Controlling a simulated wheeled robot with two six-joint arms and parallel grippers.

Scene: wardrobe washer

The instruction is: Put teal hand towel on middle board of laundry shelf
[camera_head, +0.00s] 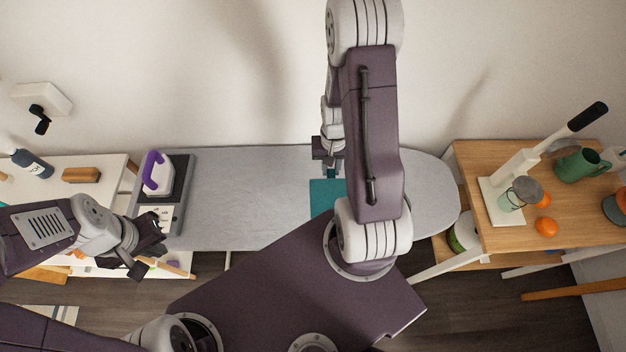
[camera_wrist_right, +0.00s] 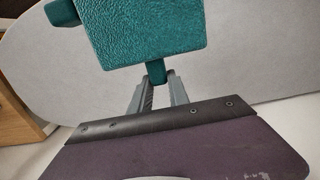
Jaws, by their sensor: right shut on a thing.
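The teal hand towel (camera_head: 325,194) shows over the grey ironing board, partly hidden behind my right arm. In the right wrist view the towel (camera_wrist_right: 150,30) is a folded, textured slab, with a narrow part between the fingertips. My right gripper (camera_wrist_right: 155,85) is shut on it. Whether the towel touches the board cannot be told. My left gripper (camera_head: 148,252) is empty, with its fingers apart, at the left by a white shelf unit (camera_head: 105,162). This unit may be the laundry shelf; its middle board cannot be made out clearly.
The ironing board (camera_head: 235,195) spans the middle, with an iron (camera_head: 157,175) at its left end.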

